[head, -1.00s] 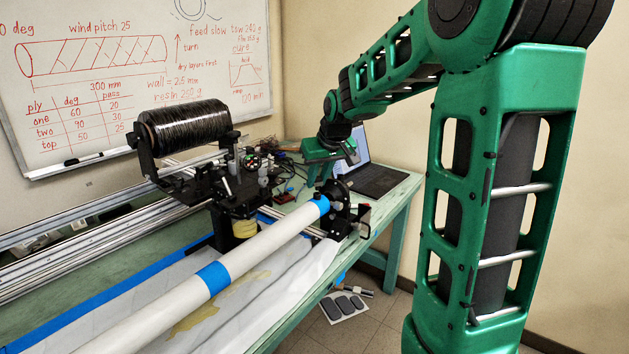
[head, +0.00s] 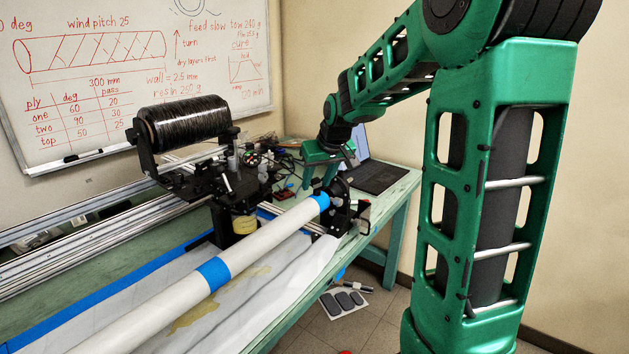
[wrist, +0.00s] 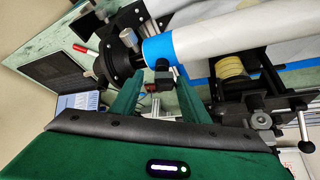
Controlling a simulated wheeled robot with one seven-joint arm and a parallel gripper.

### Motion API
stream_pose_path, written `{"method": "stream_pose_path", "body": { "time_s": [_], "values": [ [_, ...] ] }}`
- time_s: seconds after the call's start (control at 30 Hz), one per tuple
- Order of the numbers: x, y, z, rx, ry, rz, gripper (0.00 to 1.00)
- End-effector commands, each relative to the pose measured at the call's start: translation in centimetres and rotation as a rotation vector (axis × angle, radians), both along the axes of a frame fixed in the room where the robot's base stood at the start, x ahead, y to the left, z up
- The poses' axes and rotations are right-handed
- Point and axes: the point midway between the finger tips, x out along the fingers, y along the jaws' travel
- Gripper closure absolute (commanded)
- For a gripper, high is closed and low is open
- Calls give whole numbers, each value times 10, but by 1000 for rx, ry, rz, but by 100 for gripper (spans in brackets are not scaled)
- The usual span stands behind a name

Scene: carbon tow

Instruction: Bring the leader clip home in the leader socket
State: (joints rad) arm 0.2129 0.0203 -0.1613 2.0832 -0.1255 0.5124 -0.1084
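A small dark block with a reddish patch, which looks like the leader clip (wrist: 163,82), is between the fingertips by the blue band. Narrow gaps seem to show beside it. I cannot make out the leader socket for certain. In the head view, my gripper (head: 322,178) is small, above the tube's blue-banded far end (head: 318,203); the clip is not clear there.
A black chuck (wrist: 122,55) holds the tube end. The winding carriage (head: 232,190) with a yellow roll stands close beside the tube, under a black tow spool (head: 184,122). A laptop (head: 375,177) sits at the bench's far end. Floor right of the bench is mostly open.

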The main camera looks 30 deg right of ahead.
Motion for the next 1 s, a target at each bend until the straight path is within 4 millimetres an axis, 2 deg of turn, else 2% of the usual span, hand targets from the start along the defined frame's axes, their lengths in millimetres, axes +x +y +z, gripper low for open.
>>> {"method": "stream_pose_path", "body": {
  "time_s": [0.37,0.47,0.8,1.0],
  "values": [
    [-2,0,6,-1,-3,0,59],
    [-8,1,17,-1,-4,0,59],
    [-38,6,71,-2,-4,-1,59],
    [-49,8,89,-1,0,0,59]
  ]
}}
